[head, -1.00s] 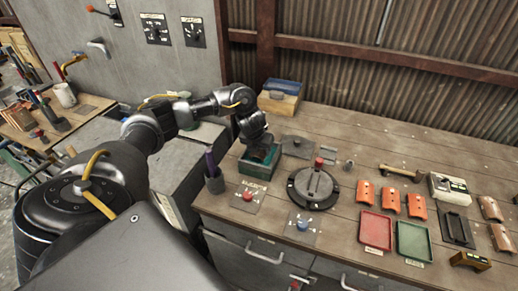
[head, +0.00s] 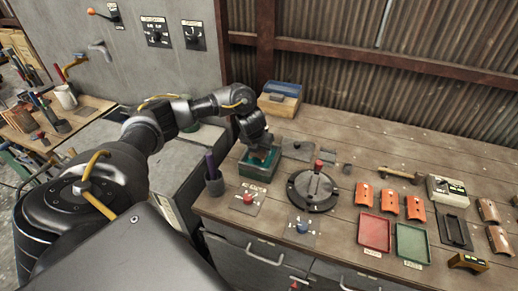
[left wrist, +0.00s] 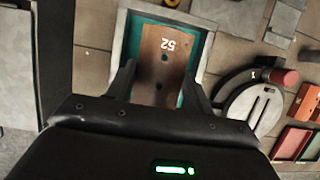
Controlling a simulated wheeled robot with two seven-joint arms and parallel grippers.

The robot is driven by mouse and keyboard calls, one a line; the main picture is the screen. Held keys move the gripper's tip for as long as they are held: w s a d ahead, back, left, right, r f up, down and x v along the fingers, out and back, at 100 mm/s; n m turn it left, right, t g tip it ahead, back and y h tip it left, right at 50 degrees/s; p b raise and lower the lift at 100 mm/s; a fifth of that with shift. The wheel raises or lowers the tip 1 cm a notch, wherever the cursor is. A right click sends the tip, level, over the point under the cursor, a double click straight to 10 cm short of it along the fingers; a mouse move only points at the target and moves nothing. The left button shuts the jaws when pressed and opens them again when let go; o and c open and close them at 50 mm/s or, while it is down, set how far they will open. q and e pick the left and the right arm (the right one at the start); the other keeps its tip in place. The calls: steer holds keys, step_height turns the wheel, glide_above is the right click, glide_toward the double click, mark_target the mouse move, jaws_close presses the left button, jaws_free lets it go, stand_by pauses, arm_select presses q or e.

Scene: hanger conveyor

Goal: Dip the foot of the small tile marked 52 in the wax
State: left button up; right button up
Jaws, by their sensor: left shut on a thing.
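The small tile (left wrist: 162,62) is brown, with a white 52 and dark holes. My left gripper (left wrist: 165,92) is shut on it, with one finger at each side. The tile is over or in the square wax pot, whose teal inside (left wrist: 131,35) and pale rim show around it. In the head view the pot (head: 256,172) is dark green and stands at the left of the bench, with my left gripper (head: 261,147) pointing down over it. The tile's foot is hidden, so I cannot tell whether it touches the wax. My right gripper is not in view.
A round dark turntable (head: 312,190) with a red knob stands right of the pot. A pen cup (head: 214,184) is at its left. A red tray (head: 375,232), a green tray (head: 412,242) and several orange tiles lie farther right. A blue-topped box (head: 281,95) stands behind.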

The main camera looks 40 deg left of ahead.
arm_select(q)
steer(key=shift+r, duration=0.1)
stand_by(0.3)
steer(key=shift+r+p, duration=2.2)
steer(key=shift+r, duration=0.3)
